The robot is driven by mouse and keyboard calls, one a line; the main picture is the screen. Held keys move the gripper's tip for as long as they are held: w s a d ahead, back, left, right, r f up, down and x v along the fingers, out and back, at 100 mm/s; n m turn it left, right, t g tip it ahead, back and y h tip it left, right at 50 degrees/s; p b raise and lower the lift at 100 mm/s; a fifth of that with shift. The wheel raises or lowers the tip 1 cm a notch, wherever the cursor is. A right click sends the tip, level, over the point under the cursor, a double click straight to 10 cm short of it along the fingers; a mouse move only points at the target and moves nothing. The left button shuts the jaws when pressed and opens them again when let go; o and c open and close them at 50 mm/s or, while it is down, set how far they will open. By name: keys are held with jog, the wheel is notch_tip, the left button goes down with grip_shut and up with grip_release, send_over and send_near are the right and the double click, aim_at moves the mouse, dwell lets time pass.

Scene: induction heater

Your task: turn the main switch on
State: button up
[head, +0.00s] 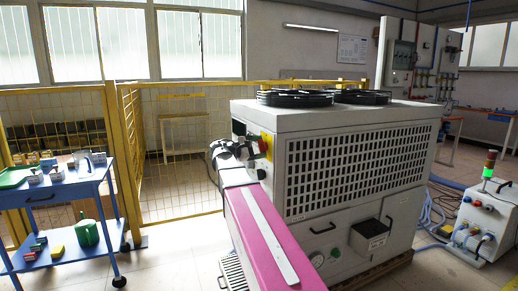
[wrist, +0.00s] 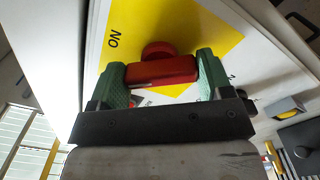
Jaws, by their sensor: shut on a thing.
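In the head view my pink arm reaches to the left end of the grey cabinet (head: 360,165), and my gripper (head: 250,152) is at the yellow switch plate (head: 267,142). My wrist partly hides the switch there. The other position labels are mostly hidden by the gripper.
A blue cart (head: 70,188) with small items stands at left, before a yellow mesh fence (head: 180,135). A small white unit with a green-lit lamp (head: 489,165) is at right, with hoses on the floor.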

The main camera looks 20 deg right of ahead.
jog(key=shift+m, duration=0.6)
jog(key=o, duration=0.9)
jog(key=shift+a, duration=0.1)
jog(key=a, duration=1)
jog(key=shift+s+a, duration=0.2)
jog(key=shift+a, duration=0.1)
